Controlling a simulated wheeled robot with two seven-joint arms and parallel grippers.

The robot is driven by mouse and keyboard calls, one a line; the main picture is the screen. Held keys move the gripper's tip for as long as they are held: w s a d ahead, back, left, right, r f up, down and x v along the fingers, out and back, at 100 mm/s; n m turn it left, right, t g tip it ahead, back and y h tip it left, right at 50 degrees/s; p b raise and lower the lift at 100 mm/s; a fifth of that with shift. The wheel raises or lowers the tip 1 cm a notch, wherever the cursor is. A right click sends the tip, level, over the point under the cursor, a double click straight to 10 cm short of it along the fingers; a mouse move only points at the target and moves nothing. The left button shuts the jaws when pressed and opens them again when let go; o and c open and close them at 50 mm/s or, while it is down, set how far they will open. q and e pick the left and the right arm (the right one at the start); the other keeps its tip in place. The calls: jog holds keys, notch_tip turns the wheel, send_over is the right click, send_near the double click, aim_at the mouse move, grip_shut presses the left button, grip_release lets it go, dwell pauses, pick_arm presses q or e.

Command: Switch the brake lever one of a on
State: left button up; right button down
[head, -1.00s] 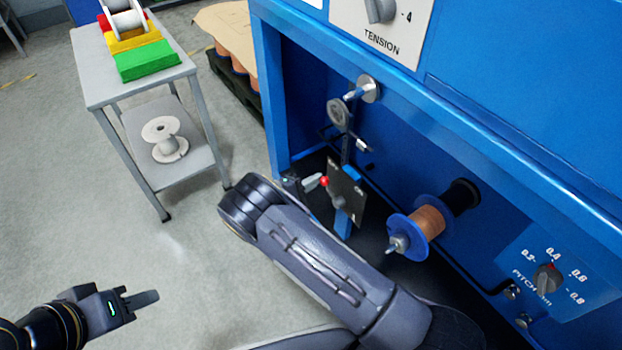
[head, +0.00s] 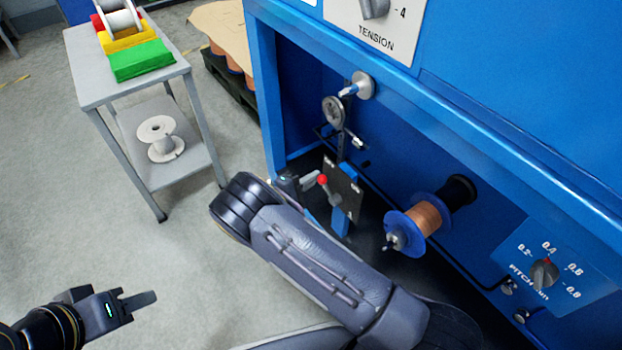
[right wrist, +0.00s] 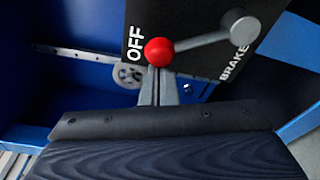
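The brake lever has a red ball knob (head: 322,180) and a grey arm, mounted on a dark plate inside the blue machine. In the right wrist view the red knob (right wrist: 158,51) lies beside the word OFF, and the lever arm (right wrist: 205,39) runs right to its pivot above the word BRAKE. My right gripper (head: 311,179) is just left of the knob. In the right wrist view its fingers (right wrist: 157,86) are close together, tips at the knob and partly hidden by it; contact is unclear. My left gripper (head: 140,301) is far from the lever, over the floor.
A wire spool (head: 424,217) with blue flanges sticks out right of the lever. Pulleys (head: 333,111) sit above it. A tension dial (head: 374,8) and a pitch dial (head: 544,273) are on the machine. A grey cart (head: 92,84) stands left; the floor between is free.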

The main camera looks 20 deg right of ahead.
aim_at(331, 195)
jog(key=s+m, duration=0.1)
jog(key=s+r+m+b, duration=0.1)
jog(key=m, duration=0.1)
jog(key=shift+d, duration=0.35)
jog(key=shift+s+d+r+m+t+h+b, duration=0.15)
jog(key=shift+s+d+m+b, duration=0.2)
jog(key=shift+s+m, duration=0.55)
jog(key=shift+s+d+r+m+t+h+b, duration=0.1)
jog(key=shift+s+d+m+h+b, duration=0.2)
jog(key=shift+s+m, duration=0.6)
jog(key=shift+s+d+r+m+t+h+b, duration=0.1)
jog(key=shift+s+d+m+b, duration=0.4)
jog(key=shift+s, duration=0.65)
jog(key=shift+s+f, duration=0.1)
